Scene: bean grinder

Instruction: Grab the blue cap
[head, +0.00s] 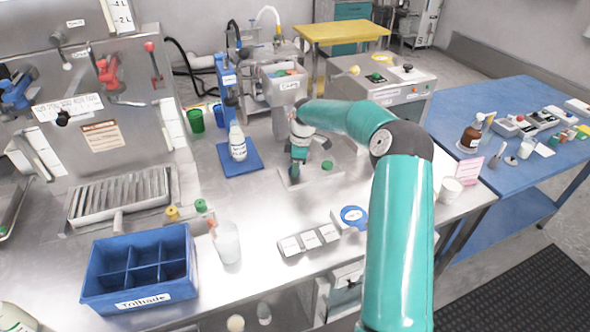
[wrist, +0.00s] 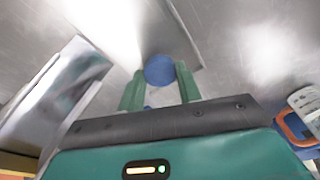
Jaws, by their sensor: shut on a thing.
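The blue cap (wrist: 159,69) is round and sits between the two green fingers of my gripper in the wrist view. The fingers are shut on its sides. In the head view my gripper (head: 296,172) points down over a flat metal plate (head: 316,178) on the steel counter, and I cannot make out the blue cap there. Whether the cap touches the surface below is unclear. A green cap (head: 327,165) is on the plate just right of the gripper.
A white bottle (head: 237,142) stands on a blue mat (head: 240,168) left of my gripper. A blue divided crate (head: 105,299), a clear beaker (head: 228,245) and a row of small labelled boxes (head: 309,240) are nearer. A machine with a bin (head: 283,80) stands behind.

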